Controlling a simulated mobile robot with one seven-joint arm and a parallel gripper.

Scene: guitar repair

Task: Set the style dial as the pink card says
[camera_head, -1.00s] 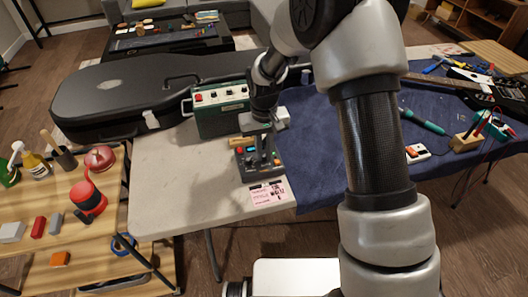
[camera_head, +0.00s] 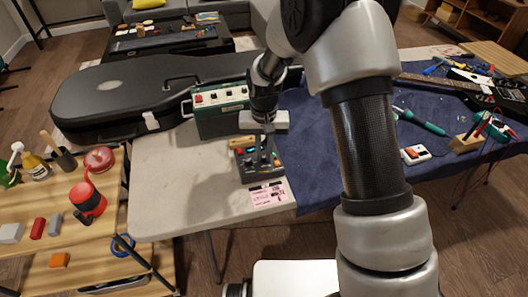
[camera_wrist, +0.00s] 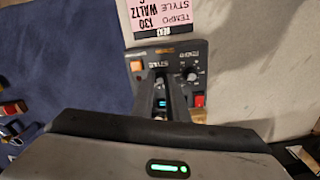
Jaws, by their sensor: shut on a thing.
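The dark control box (camera_head: 243,171) sits on the pale table, and its panel also shows in the wrist view (camera_wrist: 146,56). My gripper (camera_head: 268,151) points down onto the box. In the wrist view my gripper (camera_wrist: 161,78) has its fingers shut just by the "STYLE" label, on the style dial, which they mostly hide. Its pointer setting cannot be seen. The pink card (camera_head: 266,195) lies at the front edge of the box; in the wrist view the card (camera_wrist: 162,18) shows the words TEMPO, STYLE and WALTZ.
Another knob (camera_wrist: 192,75) sits close beside the fingers, with a red button (camera_wrist: 199,101) and an orange button (camera_wrist: 136,66) near. A green amplifier (camera_head: 222,120) stands close behind the box. The table left of the box is clear.

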